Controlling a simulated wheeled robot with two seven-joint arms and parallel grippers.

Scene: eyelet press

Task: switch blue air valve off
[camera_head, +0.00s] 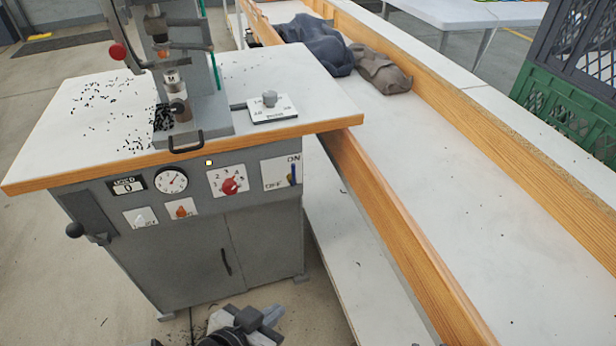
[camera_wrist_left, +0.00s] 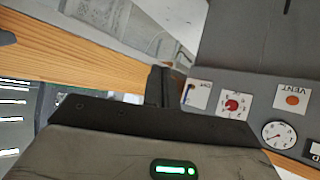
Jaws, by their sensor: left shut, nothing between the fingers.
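The blue air valve (camera_head: 293,175) is a small lever on a white plate at the upper right of the grey cabinet front. The plate reads ON at the top and OFF at the left; the lever stands upright, toward ON. In the left wrist view the valve plate (camera_wrist_left: 196,94) shows just beside the fingers, and the lever itself is hard to make out. My left gripper (camera_head: 262,318) is low in front of the cabinet, below the valve and apart from it. Its fingers (camera_wrist_left: 161,86) are shut and empty. My right gripper is not in view.
The cabinet front also carries a red selector knob (camera_head: 230,187), a gauge (camera_head: 171,180), an orange vent button (camera_head: 181,208) and a counter (camera_head: 127,185). The wooden table edge (camera_head: 200,150) overhangs above. A wood-sided bench (camera_head: 400,230) stands close at the right.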

